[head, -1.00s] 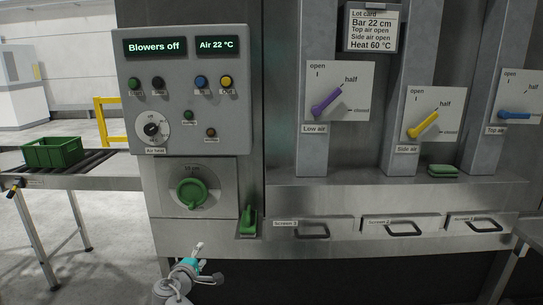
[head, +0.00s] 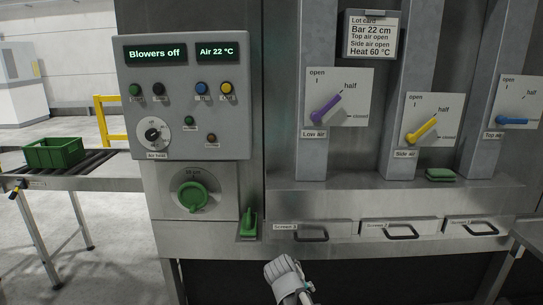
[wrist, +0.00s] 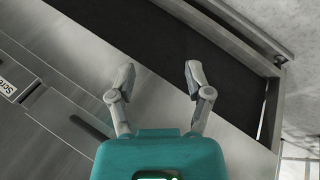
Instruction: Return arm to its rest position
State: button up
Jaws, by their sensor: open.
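My gripper (wrist: 157,78) shows in the wrist view with its two grey fingers spread apart and nothing between them. Its teal body (wrist: 150,152) fills the bottom of that view. A steel front and a dark surface lie beyond the fingertips, and I see no contact. The gripper fingers cannot be made out there.
The control panel (head: 182,98) reads "Blowers off" and "Air 22 °C". Purple (head: 327,107), yellow (head: 423,130) and blue (head: 512,122) levers are on the right. A green lever (head: 249,223) projects beside the drawers. A green crate (head: 54,153) sits on the roller conveyor (head: 85,180).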

jog(key=s+d+m+g+y+p, duration=0.1)
jog(key=s+d+m+g+y, duration=0.3)
jog(key=s+d, duration=0.3)
jog(key=shift+s+d+f+m+y+p, duration=0.15)
jog(key=shift+s+f+m+y+p, duration=0.2)
jog(key=shift+s, duration=0.5)
